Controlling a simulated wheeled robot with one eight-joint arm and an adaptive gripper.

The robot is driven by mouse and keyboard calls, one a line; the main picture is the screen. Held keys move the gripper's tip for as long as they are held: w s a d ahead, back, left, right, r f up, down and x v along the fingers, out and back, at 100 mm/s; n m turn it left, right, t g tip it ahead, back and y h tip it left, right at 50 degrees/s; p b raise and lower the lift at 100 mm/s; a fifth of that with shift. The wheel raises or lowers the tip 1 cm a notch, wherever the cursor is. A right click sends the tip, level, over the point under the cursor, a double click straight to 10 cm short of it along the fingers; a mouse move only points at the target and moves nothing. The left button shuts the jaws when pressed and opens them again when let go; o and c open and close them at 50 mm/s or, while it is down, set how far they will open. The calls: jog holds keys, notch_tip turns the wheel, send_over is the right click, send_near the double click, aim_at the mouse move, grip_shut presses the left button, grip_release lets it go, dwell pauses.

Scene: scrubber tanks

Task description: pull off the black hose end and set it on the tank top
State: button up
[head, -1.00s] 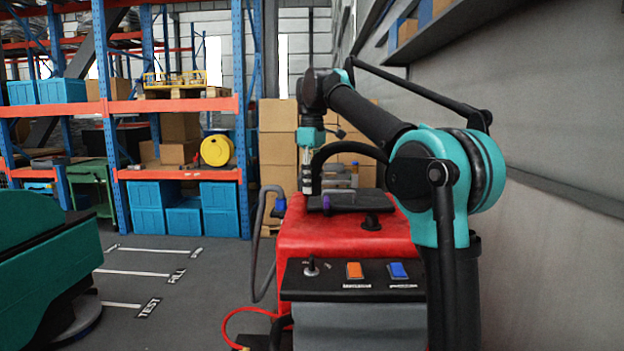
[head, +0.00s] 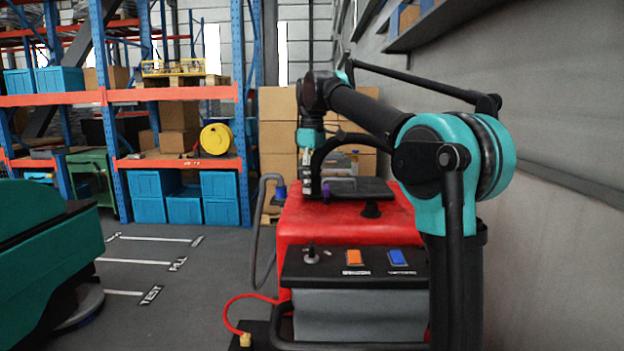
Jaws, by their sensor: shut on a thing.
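My gripper (head: 306,182) points down at the back left of the red tank (head: 345,237). It is shut on the end of the black hose (head: 335,140). The hose arches up from the gripper and comes down to the right behind my arm. The held end is small and partly hidden by the fingers, so I cannot tell whether it touches anything. A flat black lid (head: 362,188) lies on the tank top, with a purple fitting (head: 326,190) at its left.
A black knob (head: 371,209) stands on the tank top, right of centre. A grey hose (head: 264,215) with a blue end (head: 281,192) hangs at the tank's left. A switch panel (head: 330,268) is in front.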

aim_at(312, 219)
jog(key=shift+f, duration=3.75)
jog(key=o, duration=1.4)
jog(key=shift+c, duration=0.2)
jog(key=o, duration=0.5)
jog(key=shift+r, duration=3.95)
